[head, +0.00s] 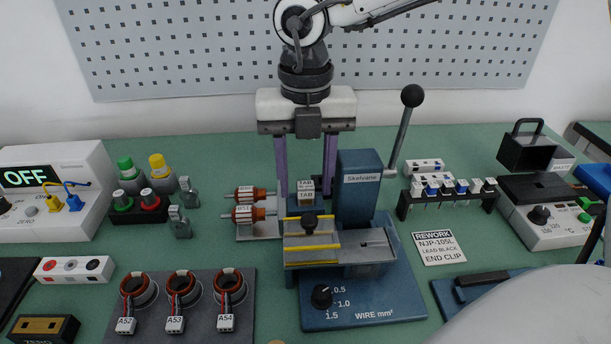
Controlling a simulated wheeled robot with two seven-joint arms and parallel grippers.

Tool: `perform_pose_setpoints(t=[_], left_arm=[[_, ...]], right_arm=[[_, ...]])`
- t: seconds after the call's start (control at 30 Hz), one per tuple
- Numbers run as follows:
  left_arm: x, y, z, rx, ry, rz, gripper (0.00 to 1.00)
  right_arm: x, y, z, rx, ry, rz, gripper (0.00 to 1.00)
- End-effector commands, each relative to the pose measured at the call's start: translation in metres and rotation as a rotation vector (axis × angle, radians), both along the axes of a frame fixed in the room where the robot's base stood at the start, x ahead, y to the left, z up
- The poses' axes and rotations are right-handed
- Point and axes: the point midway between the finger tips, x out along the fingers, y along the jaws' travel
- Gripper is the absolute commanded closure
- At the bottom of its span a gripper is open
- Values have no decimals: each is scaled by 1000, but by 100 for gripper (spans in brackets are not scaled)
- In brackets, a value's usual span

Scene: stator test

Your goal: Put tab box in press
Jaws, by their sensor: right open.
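The tab box (306,198), a small box with white labels reading TAB, sits at the back of the blue press (358,198), which is marked Skelvane. It is behind the press's black knob and left of its upright block. My right gripper (306,185) comes down from above, open, with its two purple fingers apart on the left and right of the tab box. I cannot tell whether either finger touches it. The lower finger ends are partly hidden by the press and nearby parts. My left gripper is not in view.
The press lever with a black ball (412,96) rises right of my right gripper. Two copper rotors (248,214) lie close on the left. Stators on a dark mat (180,312) stand at front left. A connector rack (448,196) and a REWORK card (438,248) are at right.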

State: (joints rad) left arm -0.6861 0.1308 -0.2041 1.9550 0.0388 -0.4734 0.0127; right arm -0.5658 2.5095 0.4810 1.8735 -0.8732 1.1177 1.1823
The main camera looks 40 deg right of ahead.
Motion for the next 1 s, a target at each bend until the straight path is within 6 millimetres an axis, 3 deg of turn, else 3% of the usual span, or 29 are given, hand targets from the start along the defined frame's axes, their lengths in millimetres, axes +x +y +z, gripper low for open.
perform_pose_setpoints(t=[0.07,0.3,0.5,0.7,1.0], left_arm=[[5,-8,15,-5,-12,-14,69],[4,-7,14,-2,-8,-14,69],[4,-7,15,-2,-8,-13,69],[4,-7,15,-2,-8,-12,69],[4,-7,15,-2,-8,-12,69]], right_arm=[[0,0,0,0,0,0,57],[1,0,58,-1,-7,-1,57],[1,0,91,0,-4,0,57],[0,0,103,0,-1,-1,57],[0,0,104,0,0,0,57]])
